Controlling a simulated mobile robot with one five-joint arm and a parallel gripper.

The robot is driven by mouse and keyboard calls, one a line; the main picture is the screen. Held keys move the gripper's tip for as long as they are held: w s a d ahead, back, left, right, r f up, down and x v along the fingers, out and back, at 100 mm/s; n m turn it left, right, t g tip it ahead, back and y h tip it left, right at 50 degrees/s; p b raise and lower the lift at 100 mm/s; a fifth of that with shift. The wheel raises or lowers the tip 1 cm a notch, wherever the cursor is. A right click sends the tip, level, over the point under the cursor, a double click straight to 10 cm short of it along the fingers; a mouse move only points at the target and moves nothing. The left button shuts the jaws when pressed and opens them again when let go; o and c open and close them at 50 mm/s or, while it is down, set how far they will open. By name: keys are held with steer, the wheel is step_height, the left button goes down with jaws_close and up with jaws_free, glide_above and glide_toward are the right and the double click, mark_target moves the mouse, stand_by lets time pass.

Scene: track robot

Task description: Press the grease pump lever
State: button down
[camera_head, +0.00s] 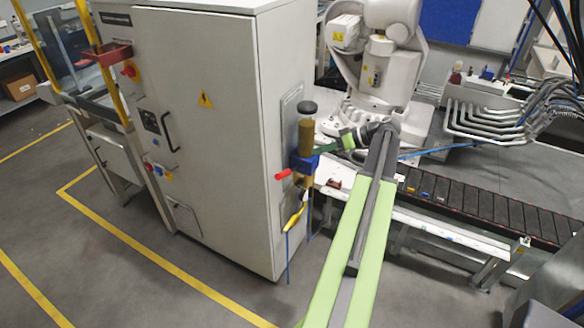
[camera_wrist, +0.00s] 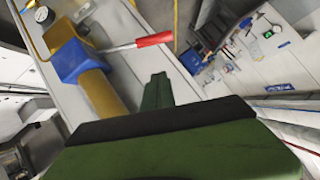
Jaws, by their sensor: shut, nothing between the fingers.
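The grease pump (camera_head: 303,165) is mounted on the side of the grey cabinet, with a blue body, an amber cylinder and a dark cap. Its lever has a red grip (camera_head: 283,174) that sticks out to the left. In the wrist view the pump's blue body (camera_wrist: 75,61) is at the upper left, and the red grip (camera_wrist: 154,39) is on a thin metal rod. My gripper (camera_head: 318,148) is just right of the pump in the head view. In the wrist view its green fingers (camera_wrist: 157,92) are shut and empty, apart from the red grip.
The tall grey cabinet (camera_head: 200,110) fills the left centre. A yellow fitting (camera_head: 295,216) and thin blue lines hang below the pump. A white robot arm (camera_head: 375,75) stands behind my gripper, and a dark track conveyor (camera_head: 480,205) runs to the right. A round gauge (camera_wrist: 43,14) shows near the pump.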

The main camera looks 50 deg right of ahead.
steer(key=shift+f, duration=0.1)
steer(key=b, duration=0.5)
glide_above(289, 171)
steer(key=s, duration=0.3)
step_height(289, 171, down, 5)
steer(key=shift+w+a+f+b, duration=0.1)
steer(key=shift+a+f+b, duration=0.1)
steer(key=shift+f+b, duration=0.4)
steer(key=shift+w+a+f+b, duration=0.15)
steer(key=shift+a+f+b, duration=0.1)
steer(key=shift+f+b, duration=0.35)
steer(key=shift+w+a+f+b, duration=0.1)
steer(key=shift+a+f+b, duration=0.1)
steer(key=shift+f+b, duration=0.35)
